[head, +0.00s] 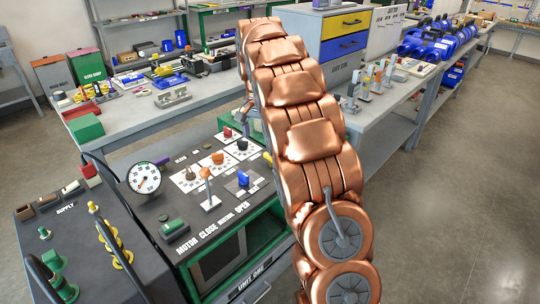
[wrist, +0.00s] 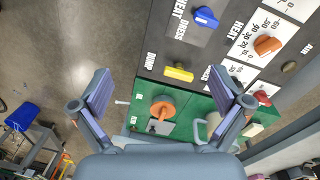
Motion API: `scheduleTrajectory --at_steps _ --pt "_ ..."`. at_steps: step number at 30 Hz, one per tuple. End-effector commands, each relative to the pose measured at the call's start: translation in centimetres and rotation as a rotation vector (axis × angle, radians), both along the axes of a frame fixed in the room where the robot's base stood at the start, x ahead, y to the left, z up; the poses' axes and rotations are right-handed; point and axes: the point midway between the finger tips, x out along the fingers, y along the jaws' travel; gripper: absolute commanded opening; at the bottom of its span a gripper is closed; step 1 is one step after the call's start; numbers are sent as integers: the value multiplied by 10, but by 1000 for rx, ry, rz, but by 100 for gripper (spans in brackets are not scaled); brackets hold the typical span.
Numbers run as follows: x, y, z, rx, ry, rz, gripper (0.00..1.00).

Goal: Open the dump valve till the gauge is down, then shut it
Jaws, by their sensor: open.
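The dump valve is a yellow handle (wrist: 180,73) beside a label that appears to read DUMP, in the wrist view. It lies beyond my fingertips, apart from them. A yellow piece (head: 267,158) at the arm's edge in the head view looks like the same handle. My gripper (wrist: 160,88) is open and empty, its two fingers wide apart over the panel's edge. In the head view my gripper is hidden behind my copper arm. The round white gauge (head: 144,178) stands on the cart top at left; its needle is too small to read surely.
A blue knob (wrist: 206,17) and an orange knob (wrist: 267,45) sit on the panel past the yellow handle. Another orange knob (wrist: 163,108) is on a green surface between my fingers. Grey workbenches (head: 150,110) stand behind.

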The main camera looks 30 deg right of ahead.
Motion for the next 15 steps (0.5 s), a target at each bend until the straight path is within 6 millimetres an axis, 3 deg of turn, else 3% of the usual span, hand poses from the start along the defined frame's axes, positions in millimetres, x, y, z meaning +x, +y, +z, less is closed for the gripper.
scheduleTrajectory --at_steps 7,15 --pt "46 -42 -33 6 -28 -135 100" --pt "77 -77 -66 25 -56 -260 100"
